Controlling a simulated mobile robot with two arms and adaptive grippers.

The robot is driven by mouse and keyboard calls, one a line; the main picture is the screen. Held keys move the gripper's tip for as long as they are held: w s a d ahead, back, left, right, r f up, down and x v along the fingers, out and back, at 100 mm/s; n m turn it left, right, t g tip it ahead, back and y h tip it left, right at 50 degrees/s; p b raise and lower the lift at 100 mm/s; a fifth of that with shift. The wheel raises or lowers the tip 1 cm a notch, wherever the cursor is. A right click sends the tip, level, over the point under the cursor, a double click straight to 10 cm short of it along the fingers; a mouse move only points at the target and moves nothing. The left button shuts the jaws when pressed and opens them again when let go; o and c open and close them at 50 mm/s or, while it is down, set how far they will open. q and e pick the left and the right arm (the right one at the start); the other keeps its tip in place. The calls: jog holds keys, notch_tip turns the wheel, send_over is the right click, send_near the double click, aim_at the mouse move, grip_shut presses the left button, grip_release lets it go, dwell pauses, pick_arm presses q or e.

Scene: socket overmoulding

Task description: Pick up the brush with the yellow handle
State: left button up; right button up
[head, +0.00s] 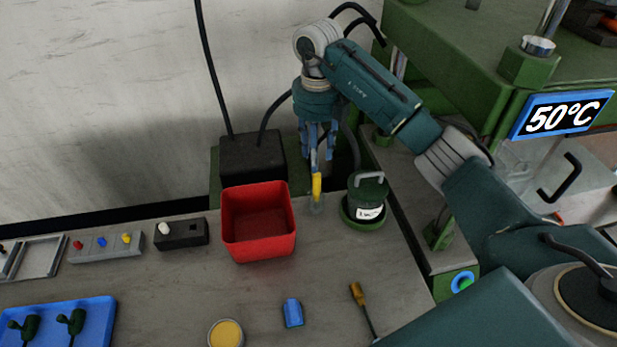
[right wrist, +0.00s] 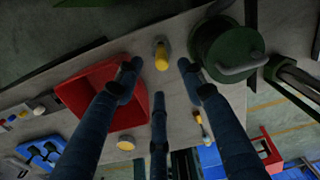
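The brush with the yellow handle (head: 317,186) stands upright at the back of the bench, its lower end in a small clear holder (head: 317,206). My right gripper (head: 317,152) points down directly above it. In the right wrist view the yellow handle (right wrist: 161,59) shows beyond the spread fingertips (right wrist: 158,72), roughly between the two upper fingers. The fingers are open and look clear of the handle; exact depth is hard to tell. My left gripper is not in view.
A red bin (head: 259,247) stands left of the brush, and a dark green lidded pot (head: 368,196) close on its right. A black box (head: 252,157) is behind. A yellow-handled tool (head: 358,294), a blue block (head: 293,313) and a yellow-topped tin (head: 226,334) lie in front.

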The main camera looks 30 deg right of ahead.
aim_at(317, 182)
jog(key=f, duration=0.2)
jog(key=f+p, duration=0.1)
jog(key=f, duration=0.1)
jog(key=shift+s, duration=0.3)
jog(key=shift+f, duration=0.2)
notch_tip(317, 182, down, 5)
jog(key=shift+f+p, duration=0.1)
jog(key=shift+p, duration=1.05)
jog(key=shift+f, duration=0.15)
jog(key=shift+w, duration=0.1)
jog(key=shift+c, duration=1.3)
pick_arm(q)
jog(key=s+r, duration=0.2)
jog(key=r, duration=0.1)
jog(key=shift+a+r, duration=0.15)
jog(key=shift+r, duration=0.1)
pick_arm(e)
grip_shut()
